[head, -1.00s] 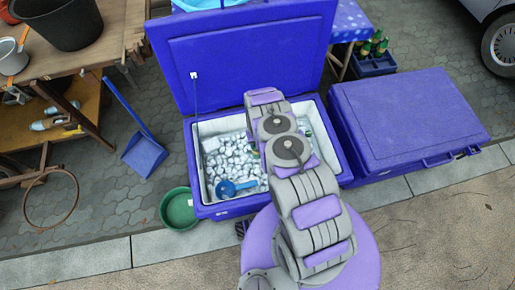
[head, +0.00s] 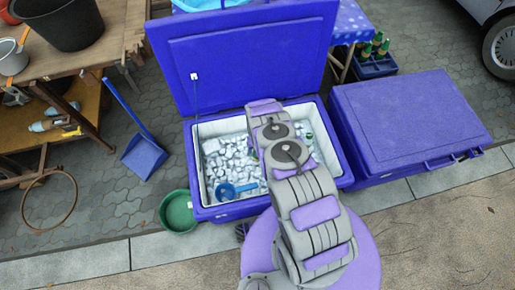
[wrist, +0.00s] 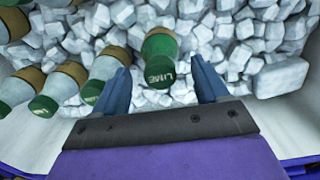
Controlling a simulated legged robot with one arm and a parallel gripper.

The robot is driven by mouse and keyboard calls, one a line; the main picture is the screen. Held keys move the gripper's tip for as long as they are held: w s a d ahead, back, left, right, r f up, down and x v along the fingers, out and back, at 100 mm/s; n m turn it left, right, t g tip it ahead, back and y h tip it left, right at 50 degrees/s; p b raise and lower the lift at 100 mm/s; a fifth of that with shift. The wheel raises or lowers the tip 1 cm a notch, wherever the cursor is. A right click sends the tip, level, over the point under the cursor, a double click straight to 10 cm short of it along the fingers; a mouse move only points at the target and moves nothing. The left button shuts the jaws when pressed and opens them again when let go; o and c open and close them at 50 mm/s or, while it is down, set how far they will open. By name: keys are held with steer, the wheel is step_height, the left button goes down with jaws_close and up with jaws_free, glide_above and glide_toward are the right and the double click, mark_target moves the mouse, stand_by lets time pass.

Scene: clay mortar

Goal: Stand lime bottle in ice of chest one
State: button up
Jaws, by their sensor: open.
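The lime bottle (wrist: 160,58), green with a tan band and "LIME" lettering on its near end, shows in the wrist view among the ice. My gripper (wrist: 160,66) is open, with one blue finger on each side of the bottle and a visible gap on both sides. The bottle's lower part is hidden, so I cannot tell how deep it sits. In the head view the open blue chest (head: 240,210) holds white ice (head: 228,158). My arm reaches over its right side and hides my gripper and the lime bottle there.
A blue scoop (head: 228,190) lies on the ice. The raised lid (head: 245,60) stands behind. A closed blue chest (head: 408,115) is at right, a green bucket (head: 178,212) at left.

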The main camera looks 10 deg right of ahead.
steer(key=s+a+r+y+p, duration=0.1)
steer(key=a+r+p, duration=0.1)
steer(key=r, duration=2)
steer(key=s+a+r+p, duration=0.1)
steer(key=s+a+r, duration=0.1)
steer(key=r, duration=2.1)
steer(key=s+d+r+g, duration=0.1)
steer(key=s+d+r, duration=0.1)
steer(key=s+r, duration=1.7)
steer(key=s+d+r, duration=0.1)
steer(key=s+r, duration=0.1)
steer(key=s, duration=0.6)
steer(key=s+d+r+h, duration=0.1)
steer(key=s+r, duration=0.2)
steer(key=s, duration=0.6)
steer(key=shift+r+g, duration=0.35)
steer(key=shift+g, duration=0.05)
